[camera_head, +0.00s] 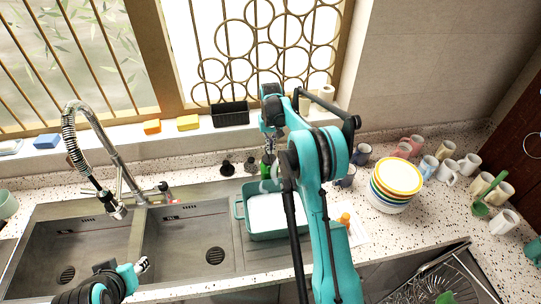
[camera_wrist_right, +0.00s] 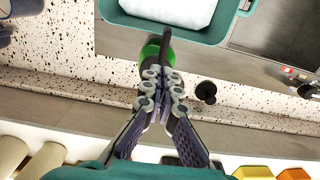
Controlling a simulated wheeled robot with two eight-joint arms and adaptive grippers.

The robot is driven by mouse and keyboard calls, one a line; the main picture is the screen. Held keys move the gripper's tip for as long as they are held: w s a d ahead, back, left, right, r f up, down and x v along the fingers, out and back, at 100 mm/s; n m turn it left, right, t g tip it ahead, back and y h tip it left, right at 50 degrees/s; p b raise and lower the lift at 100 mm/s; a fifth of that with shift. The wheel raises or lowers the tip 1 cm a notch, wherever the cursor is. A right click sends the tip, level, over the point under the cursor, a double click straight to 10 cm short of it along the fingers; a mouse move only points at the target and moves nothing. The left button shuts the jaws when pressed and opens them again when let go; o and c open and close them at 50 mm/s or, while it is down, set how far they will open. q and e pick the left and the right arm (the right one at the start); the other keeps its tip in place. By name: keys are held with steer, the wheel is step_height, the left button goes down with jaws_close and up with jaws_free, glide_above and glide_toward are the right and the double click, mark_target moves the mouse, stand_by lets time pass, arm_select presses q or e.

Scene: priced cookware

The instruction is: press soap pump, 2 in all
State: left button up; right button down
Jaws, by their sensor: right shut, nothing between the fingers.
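The soap pump shows as a green bottle (camera_wrist_right: 150,51) with a dark spout (camera_wrist_right: 167,40) in the right wrist view, partly covered by my fingers. In the head view a bit of the green bottle (camera_head: 267,160) shows behind the teal tub, below my right gripper (camera_head: 269,143). My right gripper also shows in the wrist view (camera_wrist_right: 163,77), its fingertips together and empty, over the pump. Whether they touch it I cannot tell. My left gripper (camera_head: 142,265) is low at the left, over the sink's front; its jaw opening is too small to judge.
A teal tub (camera_head: 239,211) with white contents stands just in front of the bottle. Small black knobs (camera_head: 228,168) are left of it. Stacked plates (camera_head: 397,176) and several mugs (camera_head: 448,170) stand right. The double sink (camera_head: 185,238) and tall faucet (camera_head: 95,150) are left.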

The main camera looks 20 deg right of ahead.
steer(key=shift+f+b, duration=1.55)
steer(key=shift+f, duration=0.5)
steer(key=shift+r, duration=0.1)
steer(key=shift+r+p, duration=1.05)
steer(key=shift+r, duration=1)
steer(key=shift+r, duration=0.1)
step_height(320, 180, up, 6)
steer(key=p, duration=0.3)
